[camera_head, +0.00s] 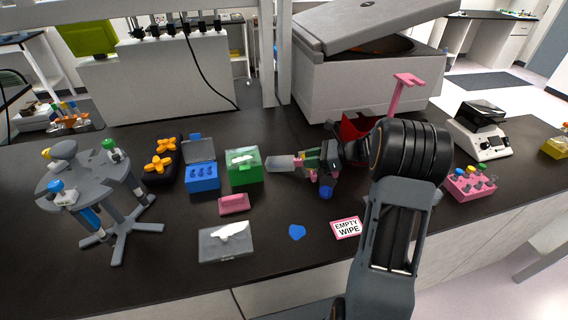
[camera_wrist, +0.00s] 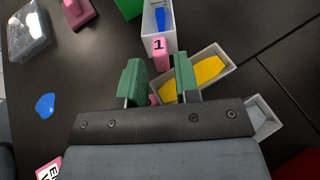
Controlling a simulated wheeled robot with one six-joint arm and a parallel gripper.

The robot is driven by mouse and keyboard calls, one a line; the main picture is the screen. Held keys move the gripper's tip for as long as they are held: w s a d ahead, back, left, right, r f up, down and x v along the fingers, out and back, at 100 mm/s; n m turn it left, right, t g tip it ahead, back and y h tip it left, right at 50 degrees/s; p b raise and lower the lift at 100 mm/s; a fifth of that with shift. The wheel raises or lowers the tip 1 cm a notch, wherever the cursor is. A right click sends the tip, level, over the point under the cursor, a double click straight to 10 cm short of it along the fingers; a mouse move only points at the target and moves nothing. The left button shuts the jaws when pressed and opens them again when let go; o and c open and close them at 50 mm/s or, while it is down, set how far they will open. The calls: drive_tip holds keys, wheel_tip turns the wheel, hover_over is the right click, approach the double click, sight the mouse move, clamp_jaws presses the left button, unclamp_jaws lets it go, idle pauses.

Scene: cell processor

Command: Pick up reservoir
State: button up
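Several small white troughs that look like reservoirs lie on the dark bench. In the wrist view, one with a blue insert (camera_wrist: 160,20) has a pink tab marked 1 (camera_wrist: 160,47) just beyond my fingertips. A second, with yellow contents (camera_wrist: 208,70), lies at an angle, partly behind my right finger. A third, pale one (camera_wrist: 262,118) shows at the right, partly hidden by my wrist. My gripper (camera_wrist: 159,62) has green fingers, held apart with no object clasped between them. In the head view, one white trough (camera_head: 281,163) projects left of my gripper; my arm hides much of the others.
A green box (camera_head: 244,174), a blue open-lidded box (camera_head: 203,182) and a pink block (camera_head: 233,205) stand left of my gripper. A clear case (camera_head: 226,242) and an EMPTY WIPE card (camera_head: 347,228) lie in front. A large grey machine (camera_head: 345,90) stands behind. A pink tube rack (camera_head: 470,184) sits right.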

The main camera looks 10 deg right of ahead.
drive_tip(key=shift+x, duration=1.35)
clamp_jaws()
